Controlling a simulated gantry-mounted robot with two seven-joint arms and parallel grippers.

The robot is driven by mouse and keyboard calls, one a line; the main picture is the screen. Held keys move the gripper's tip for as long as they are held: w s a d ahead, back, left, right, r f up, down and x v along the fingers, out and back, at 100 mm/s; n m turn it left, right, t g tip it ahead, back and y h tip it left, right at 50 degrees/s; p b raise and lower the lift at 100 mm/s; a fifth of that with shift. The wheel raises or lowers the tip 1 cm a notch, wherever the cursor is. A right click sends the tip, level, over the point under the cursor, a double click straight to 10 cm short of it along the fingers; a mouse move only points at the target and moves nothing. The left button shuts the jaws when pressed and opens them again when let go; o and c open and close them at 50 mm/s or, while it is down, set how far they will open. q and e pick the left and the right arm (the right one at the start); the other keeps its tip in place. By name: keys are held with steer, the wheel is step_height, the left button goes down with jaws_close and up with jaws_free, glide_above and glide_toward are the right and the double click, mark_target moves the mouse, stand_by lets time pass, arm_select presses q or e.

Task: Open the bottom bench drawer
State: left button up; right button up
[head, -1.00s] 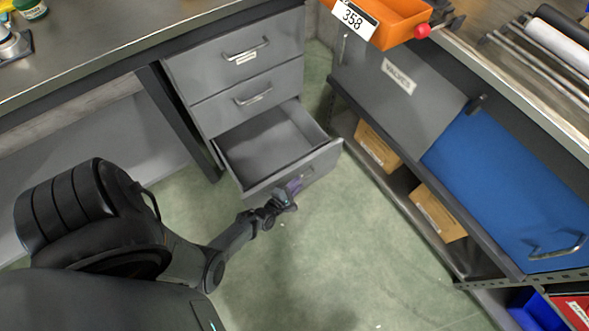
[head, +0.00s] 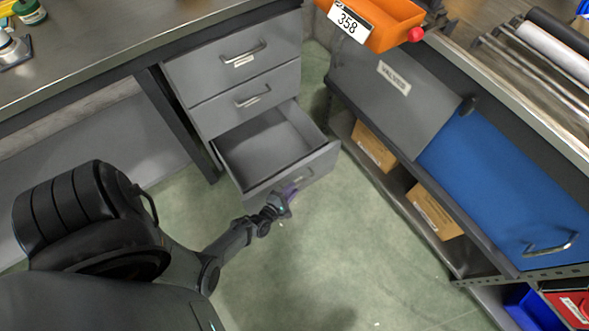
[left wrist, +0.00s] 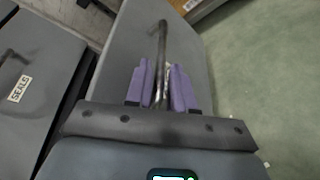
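The bottom bench drawer (head: 265,150) stands pulled well out from the grey drawer unit, and its inside looks empty. Its front panel (head: 318,168) faces the floor area, with a bar handle that shows clearly in the left wrist view (left wrist: 162,45). My left gripper (head: 287,194) is at the handle, low in front of the panel. In the left wrist view its two purple fingers (left wrist: 162,88) stand apart, one on each side of the handle bar, with narrow gaps visible. The fingers look open around the bar. My right gripper is not in view.
Two closed drawers (head: 245,75) sit above the open one. A shelf unit with a blue panel (head: 500,190) and cardboard boxes (head: 435,210) stands to the right. An orange bin (head: 385,20) is above. Green floor (head: 330,250) is clear in front of the drawer.

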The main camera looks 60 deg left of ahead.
arm_select(q)
steer(key=p+v, duration=0.2)
steer(key=v, duration=0.6)
steer(key=shift+s+p, duration=0.2)
steer(key=shift+p, duration=0.15)
